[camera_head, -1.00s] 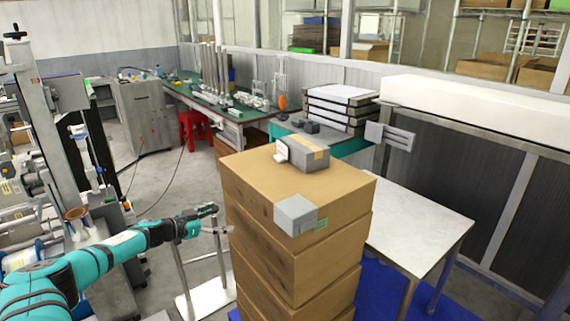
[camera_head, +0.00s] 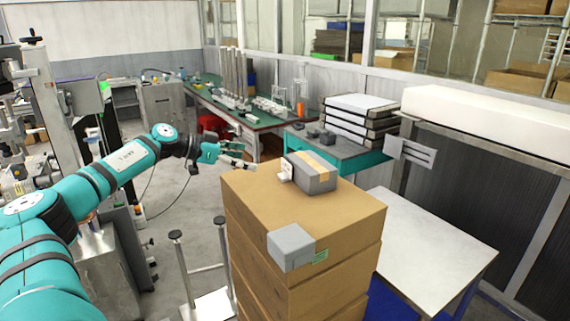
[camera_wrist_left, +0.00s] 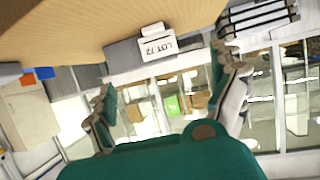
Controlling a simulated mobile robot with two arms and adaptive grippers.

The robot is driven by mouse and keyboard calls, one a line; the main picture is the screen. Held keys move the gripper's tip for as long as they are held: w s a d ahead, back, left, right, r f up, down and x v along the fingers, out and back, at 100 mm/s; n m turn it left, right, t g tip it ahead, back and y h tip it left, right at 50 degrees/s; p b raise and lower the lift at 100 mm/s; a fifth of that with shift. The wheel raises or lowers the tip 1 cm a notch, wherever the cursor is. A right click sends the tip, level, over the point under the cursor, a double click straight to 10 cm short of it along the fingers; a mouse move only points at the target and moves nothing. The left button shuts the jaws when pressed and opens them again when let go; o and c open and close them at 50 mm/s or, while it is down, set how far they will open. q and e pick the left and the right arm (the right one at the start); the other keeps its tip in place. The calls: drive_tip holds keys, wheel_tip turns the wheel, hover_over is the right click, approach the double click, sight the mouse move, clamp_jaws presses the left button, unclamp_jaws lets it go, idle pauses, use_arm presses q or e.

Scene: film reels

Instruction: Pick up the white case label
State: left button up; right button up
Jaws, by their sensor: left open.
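The white case label (camera_head: 286,171) stands against the left end of the grey case (camera_head: 314,178), which lies on top of the stacked cardboard boxes (camera_head: 345,208). In the left wrist view the white label (camera_wrist_left: 158,43) shows upside-down dark lettering reading LOT 72, with the box top behind it. My left gripper (camera_head: 242,161) is at the far left of the stack, left of the label and apart from it. In the left wrist view the open jaws (camera_wrist_left: 168,92) are empty, with the label up ahead between their lines. My right gripper is out of view.
A grey block (camera_head: 290,247) sits at the stack's near corner. A white table (camera_head: 425,240) is to the right. Behind are a green workbench (camera_head: 235,117) and stacked trays (camera_head: 360,115). A metal stand (camera_head: 190,275) stands left of the stack.

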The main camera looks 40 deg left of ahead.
use_arm(q)
drive_tip(key=p, duration=0.2)
approach(286, 164)
drive_tip(key=shift+a+x, duration=0.2)
drive_tip(key=shift+x, duration=1.05)
drive_tip(key=shift+w+d+f, duration=0.15)
drive_tip(key=shift+w+f, duration=0.1)
drive_tip(key=shift+f, duration=0.1)
drive_tip(key=shift+w+d+p, duration=0.3)
drive_tip(key=shift+w+p, duration=0.25)
drive_tip(key=shift+p, duration=0.05)
drive_tip(key=p+x, duration=0.1)
drive_tip(key=x, duration=0.2)
drive_tip(key=shift+w+d, duration=0.15)
drive_tip(key=shift+w, duration=0.15)
drive_tip(key=shift+w+d+f, duration=0.1)
drive_tip(key=shift+w+f, duration=0.15)
drive_tip(key=shift+w, duration=0.05)
drive_tip(key=shift+s, duration=0.1)
drive_tip(key=shift+c, duration=0.2)
drive_tip(key=shift+c, duration=1.3)
drive_tip(key=c, duration=0.7)
